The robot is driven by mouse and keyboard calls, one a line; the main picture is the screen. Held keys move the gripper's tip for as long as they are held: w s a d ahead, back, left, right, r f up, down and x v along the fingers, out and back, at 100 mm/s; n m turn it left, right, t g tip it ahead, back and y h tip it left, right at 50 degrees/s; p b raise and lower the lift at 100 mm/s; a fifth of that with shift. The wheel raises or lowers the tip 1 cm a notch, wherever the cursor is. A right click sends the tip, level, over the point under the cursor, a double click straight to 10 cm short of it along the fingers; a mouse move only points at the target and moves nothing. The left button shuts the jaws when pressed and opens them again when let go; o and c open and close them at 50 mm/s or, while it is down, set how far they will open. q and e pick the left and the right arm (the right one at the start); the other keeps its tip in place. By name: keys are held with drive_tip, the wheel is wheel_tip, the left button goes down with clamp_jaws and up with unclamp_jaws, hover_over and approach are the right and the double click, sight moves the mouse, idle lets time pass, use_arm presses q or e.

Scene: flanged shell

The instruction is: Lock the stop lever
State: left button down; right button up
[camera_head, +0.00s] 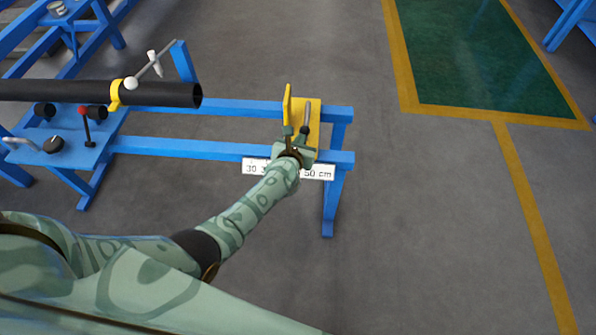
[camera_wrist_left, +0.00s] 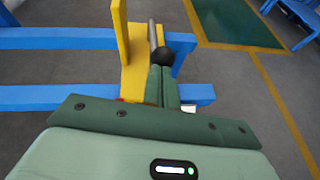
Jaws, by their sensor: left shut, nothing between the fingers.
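The stop lever is a grey rod with a dark ball knob. In the head view the lever (camera_head: 307,116) stands by a yellow stop plate (camera_head: 288,104) on the blue rail frame. In the left wrist view the lever's rod (camera_wrist_left: 153,33) runs away from its black knob (camera_wrist_left: 162,56), to the right of the yellow plate (camera_wrist_left: 122,35). My left gripper (camera_head: 299,138) is shut and empty. In the wrist view its fingertips (camera_wrist_left: 161,72) are right at the knob; whether they touch it I cannot tell. My right gripper is not in view.
A black pipe (camera_head: 160,94) with a yellow clamp (camera_head: 115,95) lies to the left, its open end facing the stop. A blue side table (camera_head: 75,145) carries small fittings. A white scale label (camera_head: 318,172) is on the front rail. The floor to the right is clear.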

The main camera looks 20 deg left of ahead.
sight(302, 128)
use_arm(q)
drive_tip(key=shift+w+a+r+b, duration=0.15)
drive_tip(key=shift+w+a, duration=0.05)
drive_tip(key=shift+w, duration=0.5)
drive_tip(key=shift+w+a+r+b, duration=0.1)
drive_tip(key=shift+w+a+r, duration=0.1)
drive_tip(key=shift+w, duration=0.5)
drive_tip(key=shift+w+a+r+b, duration=0.15)
drive_tip(key=shift+w+a, duration=0.05)
drive_tip(key=shift+w, duration=0.5)
drive_tip(key=shift+w+a+r, duration=0.1)
drive_tip(key=shift+w+r, duration=0.1)
drive_tip(key=shift+w, duration=0.1)
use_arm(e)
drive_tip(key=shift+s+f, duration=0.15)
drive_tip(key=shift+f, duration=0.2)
use_arm(q)
drive_tip(key=shift+w+a+r, duration=0.1)
drive_tip(key=shift+w+r, duration=0.05)
drive_tip(key=shift+r, duration=0.05)
